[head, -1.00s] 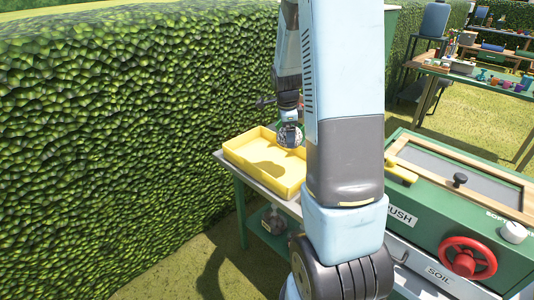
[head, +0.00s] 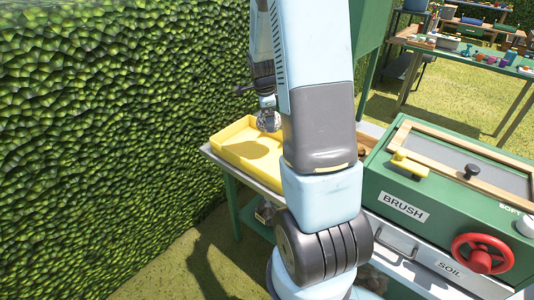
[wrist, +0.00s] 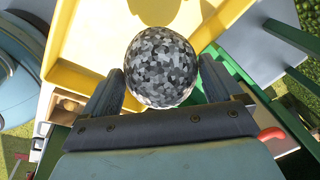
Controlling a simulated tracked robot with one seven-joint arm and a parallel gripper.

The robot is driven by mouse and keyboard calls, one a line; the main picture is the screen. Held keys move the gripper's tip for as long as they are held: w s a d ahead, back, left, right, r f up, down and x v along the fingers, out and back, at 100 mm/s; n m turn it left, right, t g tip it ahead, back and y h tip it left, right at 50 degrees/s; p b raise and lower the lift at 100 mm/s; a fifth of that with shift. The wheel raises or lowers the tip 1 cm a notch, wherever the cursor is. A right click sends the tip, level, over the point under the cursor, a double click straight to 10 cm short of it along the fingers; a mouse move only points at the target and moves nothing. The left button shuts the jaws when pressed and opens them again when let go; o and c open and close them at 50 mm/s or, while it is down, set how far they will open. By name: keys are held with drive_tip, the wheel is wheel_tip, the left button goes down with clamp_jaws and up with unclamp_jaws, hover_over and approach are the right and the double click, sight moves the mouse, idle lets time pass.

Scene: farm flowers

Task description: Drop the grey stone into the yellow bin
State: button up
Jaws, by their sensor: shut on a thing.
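The grey stone (wrist: 160,68) is a speckled round ball held between the two fingers of my gripper (wrist: 160,88) in the wrist view. In the head view the stone (head: 269,120) shows just left of my arm, above the yellow bin (head: 228,147). The bin is a shallow open tray on a table. In the wrist view the yellow bin (wrist: 90,50) lies below and beyond the stone. My gripper is shut on the stone, and my arm hides part of the bin's right side in the head view.
A green cabinet (head: 400,175) with BRUSH and SOIL labels, a yellow handle and a red wheel (head: 482,254) stands right of my arm. A tall hedge (head: 100,120) fills the left. Tables with small items stand at the back right.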

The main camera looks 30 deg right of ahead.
drive_tip(key=shift+a+f, duration=0.1)
drive_tip(key=shift+f, duration=1.4)
drive_tip(key=o, duration=1.4)
drive_tip(key=shift+o, duration=0.2)
wheel_tip(320, 180, up, 14)
drive_tip(key=s+a, duration=0.1)
drive_tip(key=a, duration=0.1)
drive_tip(key=shift+s+f, duration=0.15)
drive_tip(key=shift+f, duration=0.05)
drive_tip(key=s+a+r+n+t, duration=0.1)
drive_tip(key=s+a+r+n, duration=0.3)
drive_tip(key=s+n, duration=0.3)
drive_tip(key=s+a+r+n+t+y, duration=0.1)
drive_tip(key=s+a+r+n+t, duration=0.1)
drive_tip(key=s+a+r+n, duration=0.3)
drive_tip(key=s+a+r+n+t, duration=0.1)
drive_tip(key=s+a+r+n, duration=0.4)
drive_tip(key=s+n, duration=0.5)
drive_tip(key=shift+s+a+r+t+y, duration=0.25)
drive_tip(key=shift+s+a+t+y, duration=0.05)
drive_tip(key=shift+s+a, duration=0.8)
